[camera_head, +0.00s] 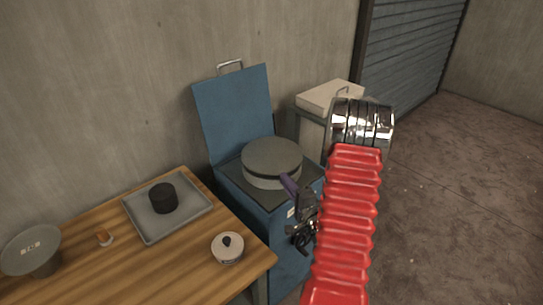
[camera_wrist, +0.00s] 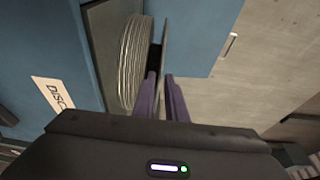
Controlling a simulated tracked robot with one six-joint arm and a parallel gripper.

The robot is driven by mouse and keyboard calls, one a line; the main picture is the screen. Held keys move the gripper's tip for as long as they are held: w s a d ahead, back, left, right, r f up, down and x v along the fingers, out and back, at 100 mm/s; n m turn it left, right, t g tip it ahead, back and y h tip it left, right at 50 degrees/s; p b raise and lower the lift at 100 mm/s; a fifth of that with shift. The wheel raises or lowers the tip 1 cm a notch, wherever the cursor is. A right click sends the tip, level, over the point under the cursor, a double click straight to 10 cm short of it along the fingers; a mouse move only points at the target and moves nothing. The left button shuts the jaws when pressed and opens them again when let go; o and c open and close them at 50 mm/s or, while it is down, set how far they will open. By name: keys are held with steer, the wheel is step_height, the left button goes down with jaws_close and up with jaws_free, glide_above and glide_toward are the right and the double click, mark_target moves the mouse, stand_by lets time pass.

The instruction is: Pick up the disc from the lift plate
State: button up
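A grey disc (camera_head: 271,154) lies flat on top, above a round pale stack (camera_head: 268,181) on the blue cabinet (camera_head: 262,206). In the wrist view the same disc (camera_wrist: 165,42) shows edge-on as a thin sheet, apart from the ribbed stack of discs (camera_wrist: 133,62), with a dark part in the gap. The lift plate is not clearly seen. My gripper (camera_head: 287,180) has purple fingers at the disc's near edge. In the wrist view my gripper (camera_wrist: 161,78) has its fingers on either side of the disc's rim, a narrow gap between them.
The cabinet's blue lid (camera_head: 235,112) stands open behind. A wooden table (camera_head: 105,275) on the left carries a grey tray (camera_head: 190,221) with a black cylinder (camera_head: 163,198), a round white device (camera_head: 228,248) and a grey dish (camera_head: 30,250). A pale cabinet (camera_head: 330,96) stands behind right.

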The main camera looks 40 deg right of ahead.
mark_target(278, 171)
steer(key=shift+w+d, duration=0.2)
steer(key=shift+w, duration=0.4)
steer(key=shift+w, duration=0.1)
steer(key=shift+x, duration=2.5)
steer(key=shift+c, duration=0.5)
jaws_close()
steer(key=shift+r, duration=0.1)
steer(key=shift+r, duration=4.9)
